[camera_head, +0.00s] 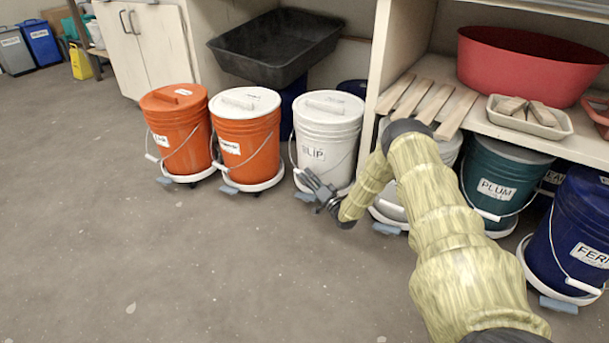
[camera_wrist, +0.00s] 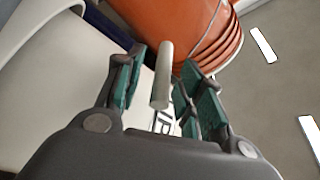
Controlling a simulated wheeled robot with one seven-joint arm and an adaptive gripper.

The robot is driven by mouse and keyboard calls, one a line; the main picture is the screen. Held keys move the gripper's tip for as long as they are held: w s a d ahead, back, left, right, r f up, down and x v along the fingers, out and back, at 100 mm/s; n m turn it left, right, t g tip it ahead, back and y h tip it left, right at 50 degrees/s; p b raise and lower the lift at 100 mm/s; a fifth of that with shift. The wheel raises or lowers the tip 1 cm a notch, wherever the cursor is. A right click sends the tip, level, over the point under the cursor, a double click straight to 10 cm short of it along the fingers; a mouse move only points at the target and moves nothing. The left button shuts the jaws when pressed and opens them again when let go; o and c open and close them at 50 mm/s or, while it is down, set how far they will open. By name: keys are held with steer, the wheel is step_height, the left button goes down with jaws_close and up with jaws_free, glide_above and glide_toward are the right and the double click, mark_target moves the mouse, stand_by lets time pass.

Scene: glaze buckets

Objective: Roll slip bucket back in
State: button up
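The slip bucket (camera_head: 327,128) is white with a white lid and a label reading SLIP. It stands upright on a low white dolly at the front edge of the shelving, right of two orange buckets. My gripper (camera_head: 318,186) is low in front of it, by its lower front. In the wrist view the white bucket wall (camera_wrist: 60,85) fills the left side, with part of its label low in the middle. A pale cylindrical handle grip (camera_wrist: 162,75) lies between the fingers of my gripper (camera_wrist: 160,88). The fingers are apart, with a gap on the left; contact on the right is unclear.
A plain orange bucket (camera_head: 176,130) and a white-lidded orange bucket (camera_head: 246,138) stand to the left on dollies. A green PLUM bucket (camera_head: 498,180) and a dark blue bucket (camera_head: 575,230) stand right. A black tub (camera_head: 275,52) sits above. Open grey floor (camera_head: 150,260) lies in front.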

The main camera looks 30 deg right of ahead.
steer(key=a+v, duration=0.1)
steer(key=v, duration=0.8)
steer(key=shift+d, duration=0.45)
steer(key=shift+w+a, duration=0.1)
steer(key=shift+a, duration=0.05)
steer(key=s+a+f+n+g+p, duration=0.1)
steer(key=s+a+f+g+p, duration=0.15)
steer(key=s+a, duration=0.45)
steer(key=s+a+f+n+g+p, duration=0.1)
steer(key=s+a+f+g, duration=0.2)
steer(key=a, duration=0.8)
steer(key=s+a+f+n+g+p, duration=0.2)
steer(key=s+a+f+g, duration=0.15)
steer(key=a, duration=0.45)
steer(key=s+a+r+n+g+p, duration=0.15)
steer(key=s+a+g, duration=0.4)
steer(key=s, duration=0.75)
steer(key=s+a+r+n+g+h+p, duration=0.1)
steer(key=s+r+n+g+p, duration=0.2)
steer(key=s, duration=0.9)
steer(key=s+a+r+n+g+h+p, duration=0.1)
steer(key=s+r+n+g, duration=0.3)
steer(key=s, duration=0.7)
step_height(320, 180, up, 39)
steer(key=m+t+p, duration=0.1)
steer(key=m+p, duration=0.1)
steer(key=p, duration=3.5)
steer(key=shift+s+f, duration=0.2)
steer(key=shift+s, duration=0.1)
